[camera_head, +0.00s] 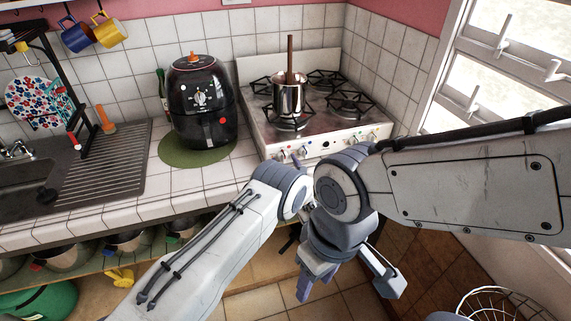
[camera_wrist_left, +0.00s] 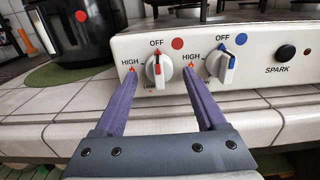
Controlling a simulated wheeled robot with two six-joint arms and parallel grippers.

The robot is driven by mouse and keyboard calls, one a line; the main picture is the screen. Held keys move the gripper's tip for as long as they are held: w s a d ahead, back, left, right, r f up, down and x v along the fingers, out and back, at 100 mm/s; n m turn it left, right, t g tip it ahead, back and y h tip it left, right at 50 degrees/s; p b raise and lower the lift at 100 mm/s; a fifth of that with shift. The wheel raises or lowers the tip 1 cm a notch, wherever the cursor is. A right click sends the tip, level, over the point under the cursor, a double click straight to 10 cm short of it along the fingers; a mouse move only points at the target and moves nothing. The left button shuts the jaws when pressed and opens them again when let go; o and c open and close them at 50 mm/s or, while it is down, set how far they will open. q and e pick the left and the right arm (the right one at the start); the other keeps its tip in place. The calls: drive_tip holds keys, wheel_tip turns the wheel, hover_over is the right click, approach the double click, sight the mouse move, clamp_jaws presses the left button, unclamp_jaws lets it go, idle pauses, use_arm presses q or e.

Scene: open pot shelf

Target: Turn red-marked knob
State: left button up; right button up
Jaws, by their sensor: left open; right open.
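The red-marked knob (camera_wrist_left: 159,71) is a white dial with a red pointer on the stove's white front panel in the left wrist view. Its pointer is up at OFF, with a red dot beside the label. My left gripper (camera_wrist_left: 162,71) is open, with one purple finger to each side of this knob and gaps between. The right finger lies between it and the blue-marked knob (camera_wrist_left: 228,66). In the head view my left wrist partly hides the knobs. My right gripper (camera_head: 342,283) is open and empty, low in front of the counter.
The stove (camera_head: 262,125) carries a steel pot (camera_head: 288,98) on its front left burner. A black air fryer (camera_head: 203,115) stands left of it on a green mat (camera_head: 171,155). A black SPARK button (camera_wrist_left: 287,53) is right of the knobs. A wire basket (camera_head: 497,302) is low at right.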

use_arm(q)
drive_tip(key=shift+c, duration=0.3)
clamp_jaws()
drive_tip(key=n+b, duration=0.1)
drive_tip(key=b, duration=0.1)
drive_tip(key=n+b, duration=0.2)
drive_tip(key=b, duration=0.1)
drive_tip(key=shift+d+f, duration=0.1)
drive_tip(key=shift+f, duration=0.15)
drive_tip(key=shift+r+n, duration=0.15)
drive_tip(key=shift+n, duration=0.15)
drive_tip(key=shift+r, duration=0.1)
drive_tip(key=shift+o, duration=0.3)
unclamp_jaws()
